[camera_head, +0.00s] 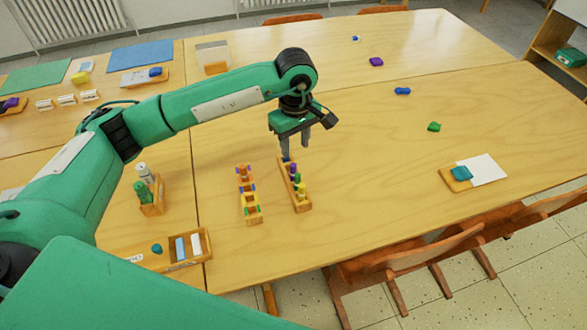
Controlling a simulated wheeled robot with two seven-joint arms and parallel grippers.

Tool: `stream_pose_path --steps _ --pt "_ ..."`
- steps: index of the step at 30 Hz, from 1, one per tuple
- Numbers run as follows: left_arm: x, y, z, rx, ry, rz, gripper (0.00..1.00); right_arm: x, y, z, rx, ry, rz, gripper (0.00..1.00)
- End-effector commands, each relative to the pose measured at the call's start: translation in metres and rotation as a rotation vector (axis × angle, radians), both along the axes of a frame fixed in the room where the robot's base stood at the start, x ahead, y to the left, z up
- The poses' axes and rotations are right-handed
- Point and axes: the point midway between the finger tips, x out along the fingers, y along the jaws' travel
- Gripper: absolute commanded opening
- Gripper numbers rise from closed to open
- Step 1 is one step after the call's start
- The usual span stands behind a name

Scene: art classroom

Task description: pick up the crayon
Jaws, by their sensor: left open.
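My left gripper (296,145) points down over the far end of a narrow wooden rack (304,208), with its jaws open. Small coloured pieces that look like crayons stand in this rack, among them a purple one (294,168) and a yellow one (302,197). A blue piece (286,159) shows at the far end, just by the fingertips. I cannot tell whether the fingers touch it or are around it. A second wooden rack (249,207) with yellow, purple and green pieces stands to the left. My right gripper is not in view.
A wooden holder (153,205) with green and white bottles and a tray (206,245) with blue and white blocks stand at the left. Small coloured lumps, one green (434,126), lie to the right. A board (447,181) lies near the right edge.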

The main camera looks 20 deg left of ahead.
Motion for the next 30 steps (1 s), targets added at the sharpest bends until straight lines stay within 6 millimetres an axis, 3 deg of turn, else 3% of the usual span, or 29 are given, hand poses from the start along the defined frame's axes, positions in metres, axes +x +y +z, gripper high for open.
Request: stream_pose_path --steps 3,7,14,24,30 --pt "-0.001 0.0 -0.025 0.001 0.006 0.001 0.41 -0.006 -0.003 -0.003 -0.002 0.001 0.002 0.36" --pt "0.0 0.0 -0.043 0.0 0.004 0.001 0.41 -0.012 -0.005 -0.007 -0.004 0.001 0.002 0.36" --pt "0.0 0.001 -0.058 0.0 0.004 0.001 0.41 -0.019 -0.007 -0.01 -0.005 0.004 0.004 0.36" --pt "0.0 0.005 -0.101 0.0 0.002 0.001 0.41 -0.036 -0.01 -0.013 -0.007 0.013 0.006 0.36" --pt "0.0 0.005 -0.105 0.0 0.001 0.0 0.41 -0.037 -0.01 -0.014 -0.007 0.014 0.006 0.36"
